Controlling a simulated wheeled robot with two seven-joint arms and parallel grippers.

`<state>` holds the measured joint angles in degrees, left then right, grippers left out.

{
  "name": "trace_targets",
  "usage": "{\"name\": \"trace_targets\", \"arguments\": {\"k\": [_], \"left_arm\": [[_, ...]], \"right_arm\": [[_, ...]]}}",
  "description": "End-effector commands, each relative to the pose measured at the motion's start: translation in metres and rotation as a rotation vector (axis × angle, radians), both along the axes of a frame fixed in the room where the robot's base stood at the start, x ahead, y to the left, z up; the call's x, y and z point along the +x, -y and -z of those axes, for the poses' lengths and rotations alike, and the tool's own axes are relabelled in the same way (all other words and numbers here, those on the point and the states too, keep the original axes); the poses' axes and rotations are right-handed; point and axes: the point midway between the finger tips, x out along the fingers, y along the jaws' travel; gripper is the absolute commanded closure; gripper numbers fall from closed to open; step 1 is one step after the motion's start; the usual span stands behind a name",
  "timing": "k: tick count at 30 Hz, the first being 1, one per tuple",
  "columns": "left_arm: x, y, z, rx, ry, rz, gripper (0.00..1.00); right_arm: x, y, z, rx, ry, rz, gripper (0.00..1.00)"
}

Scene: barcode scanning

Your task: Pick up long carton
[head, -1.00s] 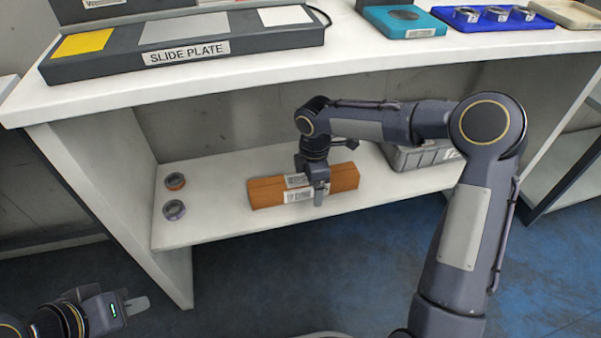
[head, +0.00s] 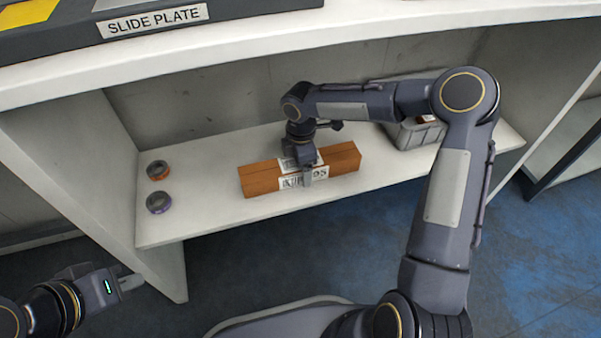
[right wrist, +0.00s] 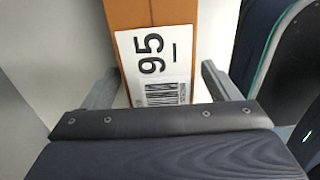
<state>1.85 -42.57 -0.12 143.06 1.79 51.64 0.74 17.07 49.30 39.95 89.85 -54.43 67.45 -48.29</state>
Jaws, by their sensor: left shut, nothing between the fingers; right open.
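The long carton (head: 256,180) is brown with white labels and lies on the lower shelf (head: 215,215). In the right wrist view the carton (right wrist: 183,12) shows a white label reading 95 with a barcode. My right gripper (head: 304,178) is over the middle of the carton from above. It is open, with one finger on each side of the carton in the right wrist view (right wrist: 165,85); I cannot tell whether they touch it. My left gripper (head: 132,281) is shut and empty at the lower left, away from the shelf.
A grey bin (head: 413,133) stands at the right behind my right arm. The upper tabletop (head: 250,45) overhangs the shelf and holds the slide plate (head: 153,20).

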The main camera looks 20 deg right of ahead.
Motion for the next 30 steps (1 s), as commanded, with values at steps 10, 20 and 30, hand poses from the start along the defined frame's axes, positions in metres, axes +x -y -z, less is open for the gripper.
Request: {"name": "trace_targets", "arguments": {"k": [10, 20, 30], "left_arm": [[0.0001, -0.0001, 0.0054, 0.000, 0.000, 0.000, 1.00], [0.0001, -0.0001, 0.0054, 0.000, 0.000, 0.000, 1.00], [0.0001, -0.0001, 0.0051, 0.000, 0.000, 0.000, 1.00]], "right_arm": [[0.0003, -0.0002, 0.0108, 0.001, 0.002, 0.000, 0.22], [0.0003, -0.0002, 0.0107, 0.001, 0.001, 0.000, 0.65], [0.0012, -0.0006, 0.0088, 0.001, 0.005, 0.000, 1.00]]}}
